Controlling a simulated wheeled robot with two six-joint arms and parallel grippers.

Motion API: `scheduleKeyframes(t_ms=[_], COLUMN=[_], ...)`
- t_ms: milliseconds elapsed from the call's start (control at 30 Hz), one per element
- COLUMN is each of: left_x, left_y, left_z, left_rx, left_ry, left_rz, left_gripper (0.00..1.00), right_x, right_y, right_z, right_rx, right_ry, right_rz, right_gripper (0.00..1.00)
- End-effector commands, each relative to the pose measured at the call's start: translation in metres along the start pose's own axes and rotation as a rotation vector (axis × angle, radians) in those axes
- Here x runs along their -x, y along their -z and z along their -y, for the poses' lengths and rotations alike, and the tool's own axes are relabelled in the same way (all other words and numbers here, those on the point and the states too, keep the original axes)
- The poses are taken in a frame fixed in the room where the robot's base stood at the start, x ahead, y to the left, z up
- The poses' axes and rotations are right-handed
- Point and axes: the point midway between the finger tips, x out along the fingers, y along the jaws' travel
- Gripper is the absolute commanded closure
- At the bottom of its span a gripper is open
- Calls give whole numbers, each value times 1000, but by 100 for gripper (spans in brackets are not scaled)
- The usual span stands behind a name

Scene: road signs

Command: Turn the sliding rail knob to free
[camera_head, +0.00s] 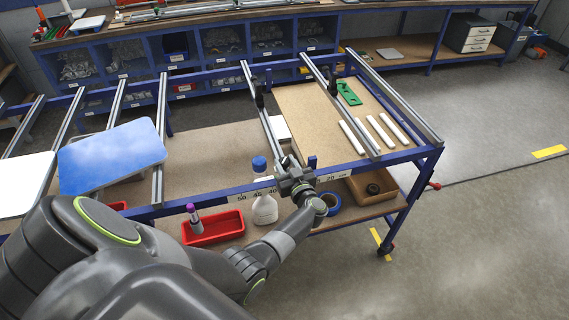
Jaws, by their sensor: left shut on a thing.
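A silver sliding rail (262,108) runs from the back of the blue frame to its front bar. My left gripper (285,167) is at the front end of this rail, above the front bar's scale. It is shut on the rail knob, which the gripper and wrist mostly hide. I cannot tell which way the knob is turned. A second sliding rail (350,115) stands to the right, with a black part (333,88) on it. My right gripper is not in view.
A white bottle with a blue cap (264,208) stands close below my left wrist. A red bin (213,228), blue tape roll (331,203) and wooden tray (356,190) are on the lower shelf. Blue and white sign plates (110,158) lie left. The floor at right is clear.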

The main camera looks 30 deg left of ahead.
Motion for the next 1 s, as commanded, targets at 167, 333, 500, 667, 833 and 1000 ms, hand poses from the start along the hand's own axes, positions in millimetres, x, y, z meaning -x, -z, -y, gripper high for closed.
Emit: scheduleKeyframes(t_ms=[167, 333, 500, 667, 833, 1000], left_x=[-1, -1, -2, -3, -3, -4], left_y=[-6, -8, -8, -8, -7, -5], left_z=[-6, -7, -8, -9, -9, -10], left_rx=[4, 4, 3, 3, 1, 0], left_ry=[168, 313, 435, 530, 609, 660], left_rz=[-1, -1, 0, 1, 2, 1], left_gripper=[89, 89, 89, 89, 89, 89], right_x=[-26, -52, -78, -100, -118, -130], right_y=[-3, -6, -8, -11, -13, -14], right_z=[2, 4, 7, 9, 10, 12], right_rx=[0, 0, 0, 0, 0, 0], right_ry=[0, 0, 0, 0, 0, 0], right_rz=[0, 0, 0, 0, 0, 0], right_gripper=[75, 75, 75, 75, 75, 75])
